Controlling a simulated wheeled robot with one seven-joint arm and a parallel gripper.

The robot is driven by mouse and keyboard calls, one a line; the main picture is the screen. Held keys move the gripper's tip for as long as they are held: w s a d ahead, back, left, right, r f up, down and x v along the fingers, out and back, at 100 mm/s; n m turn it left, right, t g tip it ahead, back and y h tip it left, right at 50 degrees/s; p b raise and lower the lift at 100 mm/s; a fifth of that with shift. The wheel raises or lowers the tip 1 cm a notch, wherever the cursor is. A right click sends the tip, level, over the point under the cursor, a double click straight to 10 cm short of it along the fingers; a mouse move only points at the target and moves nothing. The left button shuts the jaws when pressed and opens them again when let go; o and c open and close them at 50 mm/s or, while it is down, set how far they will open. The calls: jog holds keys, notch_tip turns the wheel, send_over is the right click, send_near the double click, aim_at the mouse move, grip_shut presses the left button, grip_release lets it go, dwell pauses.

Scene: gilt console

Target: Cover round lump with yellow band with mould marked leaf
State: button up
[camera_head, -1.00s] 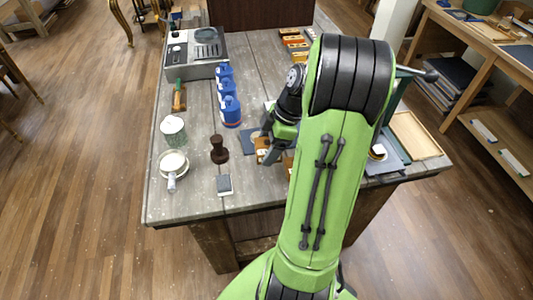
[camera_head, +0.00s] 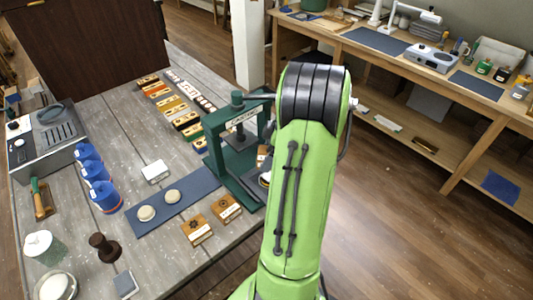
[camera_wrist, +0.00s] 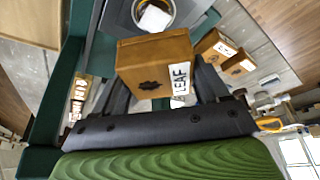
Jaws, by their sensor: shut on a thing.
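The mould marked leaf (camera_wrist: 155,66) is a wooden block with a dark leaf print and a white LEAF label. My gripper (camera_wrist: 165,88) is shut on it in the wrist view. The round lump with yellow band (camera_wrist: 154,17) shows pale inside its ring just beyond the mould, on the grey plate of the green press (camera_wrist: 52,105). The mould is apart from it in the picture; the height gap is unclear. In the head view, the press (camera_head: 213,150) stands left of my arm, which hides my gripper; a bit of the banded lump (camera_head: 265,180) shows at the arm's edge.
Two other wooden moulds (camera_head: 197,229) (camera_head: 226,208) lie at the table's front. Two plain pale lumps (camera_head: 146,213) (camera_head: 172,196) sit on a blue mat (camera_head: 203,182). The press's green uprights and lever (camera_head: 258,97) stand close around my gripper. Blue bottles (camera_head: 104,196) are at left.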

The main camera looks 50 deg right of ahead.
aim_at(265, 176)
jog(key=shift+f+b, duration=2.4)
jog(key=shift+f, duration=0.8)
jog(key=shift+r, duration=0.1)
jog(key=shift+f+b, duration=0.65)
jog(key=shift+b, duration=0.25)
jog(key=o, duration=1.1)
jog(key=p+v, duration=0.6)
jog(key=v, duration=0.9)
jog(key=shift+s+d+r, duration=0.15)
jog(key=shift+d+r, duration=0.05)
jog(key=shift+r, duration=0.15)
